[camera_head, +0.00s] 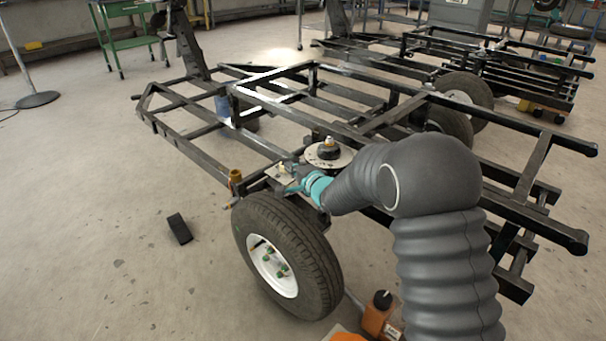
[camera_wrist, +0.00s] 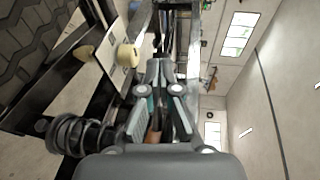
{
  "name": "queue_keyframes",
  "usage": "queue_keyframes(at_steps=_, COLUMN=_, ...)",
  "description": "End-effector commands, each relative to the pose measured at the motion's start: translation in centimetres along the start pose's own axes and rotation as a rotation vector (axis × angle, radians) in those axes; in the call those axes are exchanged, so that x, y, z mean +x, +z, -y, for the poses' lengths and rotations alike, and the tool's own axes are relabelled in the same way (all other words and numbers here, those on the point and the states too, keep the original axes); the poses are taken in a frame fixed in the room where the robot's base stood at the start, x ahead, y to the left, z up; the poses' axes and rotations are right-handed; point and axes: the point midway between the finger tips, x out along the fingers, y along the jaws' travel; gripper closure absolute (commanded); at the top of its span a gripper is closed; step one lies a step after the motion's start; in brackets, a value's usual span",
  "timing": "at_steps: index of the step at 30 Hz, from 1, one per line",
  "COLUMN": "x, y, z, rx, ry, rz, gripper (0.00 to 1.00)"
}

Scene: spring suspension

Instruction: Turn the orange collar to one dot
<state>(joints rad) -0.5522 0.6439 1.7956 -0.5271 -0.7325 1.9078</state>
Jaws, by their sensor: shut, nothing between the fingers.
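My gripper (camera_head: 291,169) is above the near wheel, beside the top mount. Its fingers are shut and empty in the wrist view (camera_wrist: 160,68). No collar or dot marks can be made out for sure. A small orange-brown cylinder (camera_head: 235,177) stands on the frame to the left of my gripper. A round plate with a black dome (camera_head: 328,152) sits just right of the fingertips. In the wrist view a coil spring (camera_wrist: 75,135) lies at lower left, and a cream knob (camera_wrist: 128,55) is left of the fingers. A brown-orange piece (camera_wrist: 154,137) shows behind the finger links.
A black block (camera_head: 179,229) lies on the floor at left. An orange bottle (camera_head: 379,313) stands by my arm. The left floor is mostly clear.

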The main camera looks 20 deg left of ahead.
Motion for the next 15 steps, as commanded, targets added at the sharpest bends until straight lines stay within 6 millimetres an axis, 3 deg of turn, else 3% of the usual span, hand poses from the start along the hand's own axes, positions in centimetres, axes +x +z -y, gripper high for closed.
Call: queue_keyframes(at_steps=15, x=1.0, y=-0.23, z=0.31, rx=0.0, ry=-0.003, rz=-0.001, gripper=1.0)
